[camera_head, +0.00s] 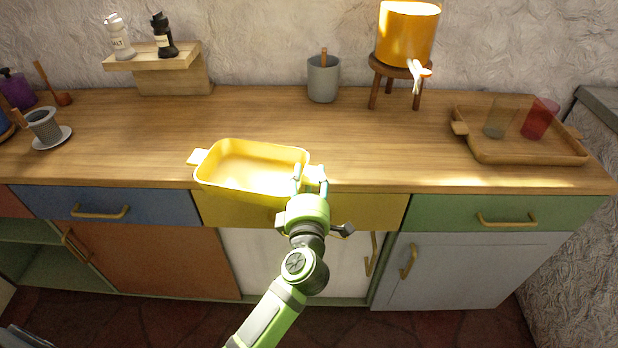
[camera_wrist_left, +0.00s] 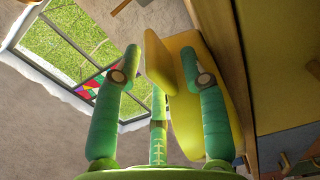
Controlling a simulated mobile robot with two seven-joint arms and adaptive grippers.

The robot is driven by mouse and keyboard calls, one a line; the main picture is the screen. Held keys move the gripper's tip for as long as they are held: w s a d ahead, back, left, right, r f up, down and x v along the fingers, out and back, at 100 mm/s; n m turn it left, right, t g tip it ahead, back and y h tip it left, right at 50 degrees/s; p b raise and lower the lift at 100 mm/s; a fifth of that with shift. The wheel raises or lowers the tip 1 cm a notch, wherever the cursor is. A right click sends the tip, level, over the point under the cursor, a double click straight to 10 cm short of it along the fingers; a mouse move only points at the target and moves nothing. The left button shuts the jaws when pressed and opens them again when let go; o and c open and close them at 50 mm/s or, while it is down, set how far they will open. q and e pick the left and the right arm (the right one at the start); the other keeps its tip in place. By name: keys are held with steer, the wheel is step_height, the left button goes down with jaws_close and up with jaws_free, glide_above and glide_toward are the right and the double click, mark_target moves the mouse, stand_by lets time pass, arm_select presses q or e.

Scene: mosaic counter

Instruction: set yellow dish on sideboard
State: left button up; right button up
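The yellow dish (camera_head: 252,166), a rectangular, open dish with end tabs, is at the sideboard's front edge (camera_head: 440,187), left of centre. Its near right corner overlaps the yellow drawer below. I cannot tell whether its base touches the wood. My left gripper (camera_head: 311,177), green, is at the dish's right end. The dish seems empty. My right gripper is not in view.
A wooden tray (camera_head: 520,157) with two cups stands at the right. A grey pot (camera_head: 323,80) and an orange dispenser (camera_head: 405,38) on a stool stand at the back. A saucer with a grey cup (camera_head: 43,126) is at the left. The wood behind the dish is clear.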

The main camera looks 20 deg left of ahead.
arm_select(q)
steer(key=shift+r, duration=0.1)
